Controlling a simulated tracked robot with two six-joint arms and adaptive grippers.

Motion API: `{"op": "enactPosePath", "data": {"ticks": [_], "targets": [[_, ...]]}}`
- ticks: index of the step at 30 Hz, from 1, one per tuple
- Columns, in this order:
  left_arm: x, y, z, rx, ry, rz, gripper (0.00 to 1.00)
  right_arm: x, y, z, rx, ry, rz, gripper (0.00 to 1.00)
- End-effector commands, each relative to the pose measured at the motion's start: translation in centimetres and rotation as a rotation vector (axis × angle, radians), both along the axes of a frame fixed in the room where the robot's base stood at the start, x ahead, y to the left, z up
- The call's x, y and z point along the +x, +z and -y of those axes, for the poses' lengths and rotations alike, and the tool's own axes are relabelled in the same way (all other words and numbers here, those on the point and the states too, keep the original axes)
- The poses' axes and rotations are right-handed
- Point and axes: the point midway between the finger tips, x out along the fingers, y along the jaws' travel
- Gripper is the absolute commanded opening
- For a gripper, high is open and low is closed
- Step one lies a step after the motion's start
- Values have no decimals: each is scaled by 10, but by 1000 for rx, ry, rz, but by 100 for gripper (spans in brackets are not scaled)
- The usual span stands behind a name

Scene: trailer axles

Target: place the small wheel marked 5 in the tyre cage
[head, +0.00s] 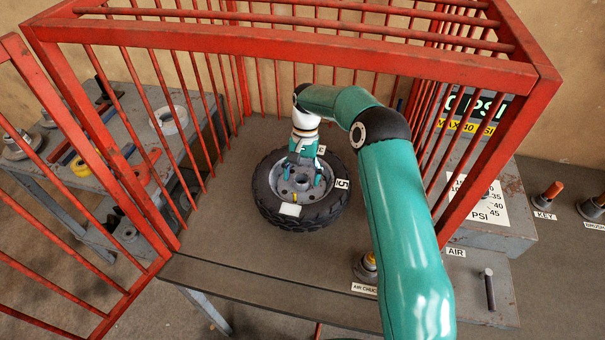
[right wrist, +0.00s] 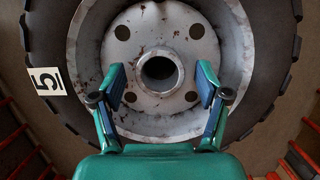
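The small wheel marked 5 (head: 322,212) lies flat on the grey floor inside the red tyre cage (head: 290,44). It has a black tyre, a grey rusty rim and a white label with a 5; it also shows in the right wrist view (right wrist: 158,28). My right arm reaches into the cage through its open front. My right gripper (head: 299,175) points down over the wheel's middle. In the right wrist view my right gripper (right wrist: 162,84) is open, its fingers on either side of the raised hub with gaps between. My left gripper is not in view.
The barred cage door (head: 78,185) stands swung open at left. Behind it is a side table (head: 165,92) with a pale ring and tools. An air chuck (head: 366,268) stands right of the wheel, near a pressure box (head: 480,215).

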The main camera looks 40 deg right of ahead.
Motion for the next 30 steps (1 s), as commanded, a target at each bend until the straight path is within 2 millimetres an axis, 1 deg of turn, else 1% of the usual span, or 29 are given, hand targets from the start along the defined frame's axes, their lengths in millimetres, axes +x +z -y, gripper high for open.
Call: {"op": "enactPosePath", "data": {"ticks": [9,14,17,24,30], "targets": [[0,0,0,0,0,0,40,1,1,0,-1,0,1,77],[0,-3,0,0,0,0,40,4,12,3,-1,0,4,77],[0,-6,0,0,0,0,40,6,27,6,-2,0,6,77],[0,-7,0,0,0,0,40,15,75,15,-2,-1,5,77],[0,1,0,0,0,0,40,19,102,21,-1,1,1,77]]}}
